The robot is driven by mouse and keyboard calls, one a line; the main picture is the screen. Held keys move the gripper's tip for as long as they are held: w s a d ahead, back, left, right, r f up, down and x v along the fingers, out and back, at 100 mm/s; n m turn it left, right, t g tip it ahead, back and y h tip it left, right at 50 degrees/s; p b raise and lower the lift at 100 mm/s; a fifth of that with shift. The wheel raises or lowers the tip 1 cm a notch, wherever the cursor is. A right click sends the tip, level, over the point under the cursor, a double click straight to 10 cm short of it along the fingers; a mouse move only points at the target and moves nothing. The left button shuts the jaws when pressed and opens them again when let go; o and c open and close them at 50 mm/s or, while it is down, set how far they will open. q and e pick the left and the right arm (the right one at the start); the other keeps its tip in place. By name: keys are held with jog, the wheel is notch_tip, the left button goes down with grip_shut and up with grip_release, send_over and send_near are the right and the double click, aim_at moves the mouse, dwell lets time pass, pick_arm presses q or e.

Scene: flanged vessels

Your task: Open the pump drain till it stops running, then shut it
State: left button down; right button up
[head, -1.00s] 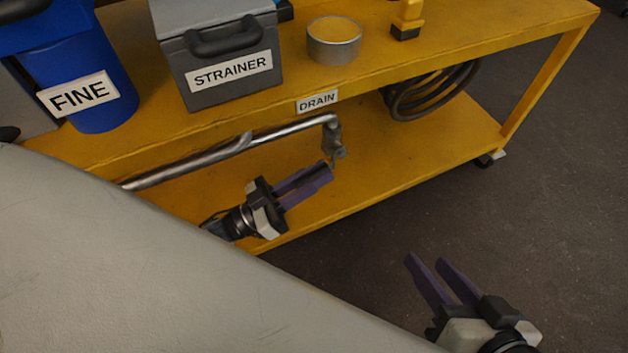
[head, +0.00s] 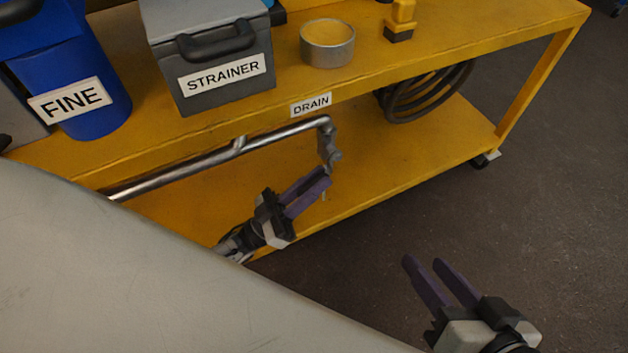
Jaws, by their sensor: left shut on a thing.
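The drain pipe (head: 180,168) is a metal tube running along under the bench's front edge, below the white DRAIN label (head: 311,105). It bends down at its right end into a small grey drain valve (head: 328,148). My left gripper (head: 322,180) is at the valve's lower end, its purple fingers close together. It is shut on what appears to be the valve's handle, which the fingers mostly hide. A small pale bit shows just below the fingertips; I cannot tell whether it is liquid. My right gripper (head: 422,262) is open and empty, low at the right over the dark floor.
The yellow bench (head: 480,45) carries a blue FINE container (head: 75,75), a grey STRAINER box (head: 215,70), a round metal dish (head: 328,45) and a yellow fitting (head: 400,20). A dark coiled hose (head: 425,95) hangs under the top. The floor at right is clear.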

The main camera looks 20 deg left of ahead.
pick_arm(q)
jog(key=shift+s, duration=0.1)
dwell(0.3)
jog(key=c, duration=1.6)
grip_release()
